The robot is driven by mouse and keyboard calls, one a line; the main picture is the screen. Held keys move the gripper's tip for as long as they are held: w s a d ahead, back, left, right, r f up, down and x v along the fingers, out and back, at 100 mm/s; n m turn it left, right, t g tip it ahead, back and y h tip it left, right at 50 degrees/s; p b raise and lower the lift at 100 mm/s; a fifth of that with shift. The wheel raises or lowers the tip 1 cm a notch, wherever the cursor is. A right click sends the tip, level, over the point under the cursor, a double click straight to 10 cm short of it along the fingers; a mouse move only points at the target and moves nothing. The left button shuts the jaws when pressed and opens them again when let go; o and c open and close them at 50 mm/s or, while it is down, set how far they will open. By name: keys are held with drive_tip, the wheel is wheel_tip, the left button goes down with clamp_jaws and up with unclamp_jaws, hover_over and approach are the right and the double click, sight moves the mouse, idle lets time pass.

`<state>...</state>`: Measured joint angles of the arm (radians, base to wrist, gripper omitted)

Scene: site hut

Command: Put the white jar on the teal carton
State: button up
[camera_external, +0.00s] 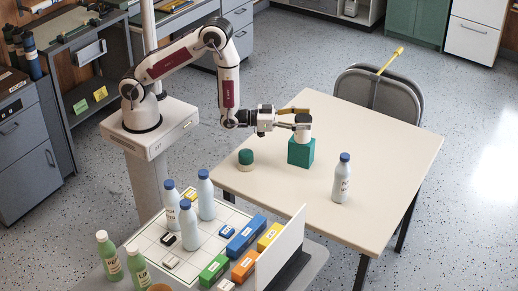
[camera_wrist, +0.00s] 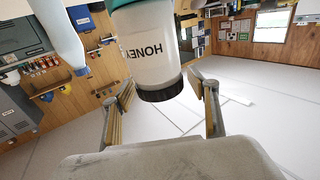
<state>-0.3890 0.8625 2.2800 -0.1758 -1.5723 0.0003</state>
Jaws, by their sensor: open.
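The white jar (camera_external: 303,134) stands upright on top of the teal carton (camera_external: 301,154), on the cream table. In the wrist view, which is upside down, the jar (camera_wrist: 155,55) shows a HONEY label and a black lid, and a strip of the teal carton (camera_wrist: 122,3) shows at its base. My gripper (camera_external: 293,118) reaches in level at the height of the lid. In the wrist view my gripper's fingers (camera_wrist: 167,108) are apart, one on each side of the lid, with visible gaps to it.
A white bottle with a blue cap (camera_external: 342,180) stands to the right of the carton. A dark green-lidded container (camera_external: 246,160) stands to the left. A lower workbench in front holds several bottles and coloured boxes beside a white panel (camera_external: 281,249). The table's right side is clear.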

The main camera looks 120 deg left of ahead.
drive_tip(key=shift+r, duration=0.15)
drive_tip(key=v, duration=0.7)
drive_tip(key=shift+s+d, duration=0.2)
drive_tip(key=shift+w+r, duration=0.1)
idle(0.8)
drive_tip(key=w+d+r+m+g+h, duration=0.1)
drive_tip(key=w+d+r+g+h, duration=0.15)
drive_tip(key=d+r+h, duration=0.35)
drive_tip(key=s+d+r+m+g+h, duration=0.15)
drive_tip(key=s+d+r, duration=0.3)
drive_tip(key=d, duration=0.45)
drive_tip(key=s+d+r+m+g, duration=0.1)
drive_tip(key=s+d+r+g, duration=0.1)
drive_tip(key=s, duration=0.6)
drive_tip(key=s+d+r+m+g+h, duration=0.1)
drive_tip(key=s+d, duration=0.3)
drive_tip(key=s, duration=0.5)
drive_tip(key=s+d+r+m+g+h, duration=0.1)
drive_tip(key=s+d+r+m+g, duration=0.1)
drive_tip(key=s, duration=0.6)
drive_tip(key=shift+s+d+r+g, duration=0.25)
drive_tip(key=shift+d+r+g, duration=0.05)
drive_tip(key=shift+d, duration=0.15)
